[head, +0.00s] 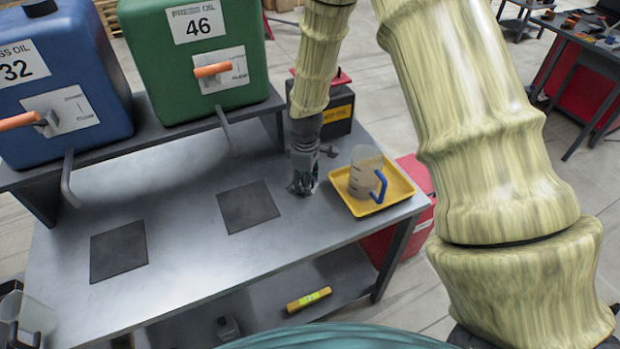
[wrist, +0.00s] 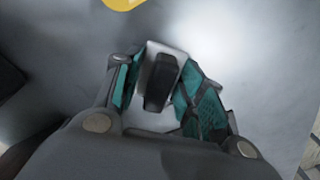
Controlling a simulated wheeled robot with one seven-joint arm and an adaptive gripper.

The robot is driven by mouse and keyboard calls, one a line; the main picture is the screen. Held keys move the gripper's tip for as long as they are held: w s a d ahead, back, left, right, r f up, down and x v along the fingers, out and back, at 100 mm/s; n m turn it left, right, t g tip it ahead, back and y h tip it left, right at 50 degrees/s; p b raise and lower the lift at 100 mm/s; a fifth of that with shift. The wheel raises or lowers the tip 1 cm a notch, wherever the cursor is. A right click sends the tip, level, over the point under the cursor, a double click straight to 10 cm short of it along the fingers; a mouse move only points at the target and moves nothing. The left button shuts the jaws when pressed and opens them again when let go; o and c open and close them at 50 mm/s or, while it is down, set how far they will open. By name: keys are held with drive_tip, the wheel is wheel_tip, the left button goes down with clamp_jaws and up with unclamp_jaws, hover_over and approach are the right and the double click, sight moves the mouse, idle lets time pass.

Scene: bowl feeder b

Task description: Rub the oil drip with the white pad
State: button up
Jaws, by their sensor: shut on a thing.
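My gripper (head: 303,188) is low over the grey table, left of the yellow tray. In the wrist view, my gripper (wrist: 155,82) is shut on the dark grip of the white pad (wrist: 151,117). The pad's pale edges show between and beyond the teal-lined fingers. The pad is down at or close to the table top; I cannot tell whether it touches. I see no oil drip in either view; whether it lies under the pad, I cannot tell.
The yellow tray (head: 365,209) holds a clear jug (head: 362,172) with a blue handle. Two dark mats (head: 248,206) (head: 118,251) lie on the table (head: 185,235). Green (head: 195,90) and blue (head: 85,75) oil tanks with taps stand on a shelf behind.

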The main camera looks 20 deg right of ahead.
sight(287, 192)
drive_tip(key=shift+s+a+f, duration=0.1)
drive_tip(key=shift+a, duration=0.65)
drive_tip(key=shift+s+a+f, duration=0.1)
drive_tip(key=shift+a, duration=0.6)
drive_tip(key=shift+c, duration=0.4)
drive_tip(key=shift+a+r+p, duration=0.1)
drive_tip(key=shift+a+p, duration=0.45)
drive_tip(key=shift+a, duration=1.05)
drive_tip(key=shift+w+r+p, duration=0.15)
drive_tip(key=shift+w+p, duration=0.15)
drive_tip(key=shift+p, duration=0.05)
drive_tip(key=shift+w, duration=0.2)
drive_tip(key=shift+d+f+p, duration=0.15)
drive_tip(key=shift+d+p, duration=0.25)
drive_tip(key=shift+d, duration=1.3)
drive_tip(key=shift+d+f+p, duration=0.1)
drive_tip(key=shift+d+p, duration=0.3)
drive_tip(key=shift+d, duration=1.3)
drive_tip(key=shift+w+d+p, duration=0.1)
drive_tip(key=shift+d+p, duration=0.35)
drive_tip(key=shift+d, duration=1.15)
drive_tip(key=shift+r, duration=0.2)
